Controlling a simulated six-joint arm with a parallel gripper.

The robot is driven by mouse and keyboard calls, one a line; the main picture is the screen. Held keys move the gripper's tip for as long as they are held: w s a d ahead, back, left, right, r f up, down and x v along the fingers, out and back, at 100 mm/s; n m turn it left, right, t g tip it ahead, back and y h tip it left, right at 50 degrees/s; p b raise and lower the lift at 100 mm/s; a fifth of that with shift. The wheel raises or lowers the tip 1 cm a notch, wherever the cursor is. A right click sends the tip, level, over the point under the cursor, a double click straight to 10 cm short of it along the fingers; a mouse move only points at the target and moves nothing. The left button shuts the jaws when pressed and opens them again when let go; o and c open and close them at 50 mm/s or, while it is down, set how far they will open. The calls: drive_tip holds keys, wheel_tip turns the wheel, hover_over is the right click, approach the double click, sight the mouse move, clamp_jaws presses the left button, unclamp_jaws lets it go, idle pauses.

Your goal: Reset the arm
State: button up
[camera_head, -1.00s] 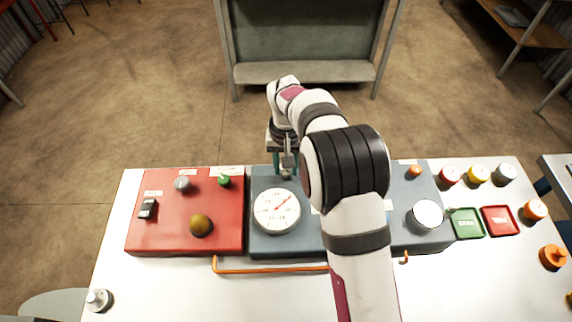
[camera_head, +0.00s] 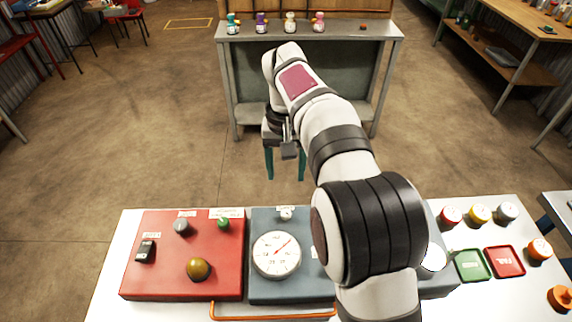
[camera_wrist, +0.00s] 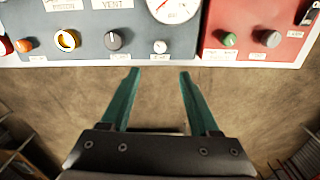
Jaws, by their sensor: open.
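My gripper (camera_head: 285,163) is open and empty, with two teal fingers pointing down. In the head view it hangs past the far edge of the white table, over the floor. In the wrist view my gripper (camera_wrist: 158,78) shows its fingers spread apart, with bare floor between them. The blue-grey panel (camera_head: 262,218) with a round white dial gauge (camera_head: 277,254) lies beyond the fingertips in the wrist view, apart from them. My arm hides the right part of this panel in the head view.
A red panel (camera_head: 160,275) with knobs and a switch sits left of the gauge. Coloured caps and green (camera_head: 470,265) and red (camera_head: 505,261) trays lie at the right. A shelf (camera_head: 300,70) with several small bottles stands behind. The floor between is clear.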

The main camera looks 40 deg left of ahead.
drive_tip(key=shift+r, duration=0.65)
drive_tip(key=w+d+r+m, duration=0.1)
drive_tip(key=d+r+m, duration=0.2)
drive_tip(key=d, duration=0.7)
drive_tip(key=d+r+m, duration=0.2)
drive_tip(key=d+r, duration=0.1)
drive_tip(key=d, duration=0.7)
drive_tip(key=s+d+f+m+y, duration=0.1)
drive_tip(key=s+d+f+m, duration=0.2)
drive_tip(key=s+d, duration=0.5)
drive_tip(key=s+d+f+m, duration=0.3)
drive_tip(key=s+d+m, duration=0.2)
drive_tip(key=s+d, duration=0.4)
drive_tip(key=shift+s+d+f+m+y, duration=0.15)
drive_tip(key=shift+s+f+m+y, duration=0.15)
drive_tip(key=shift+y, duration=0.1)
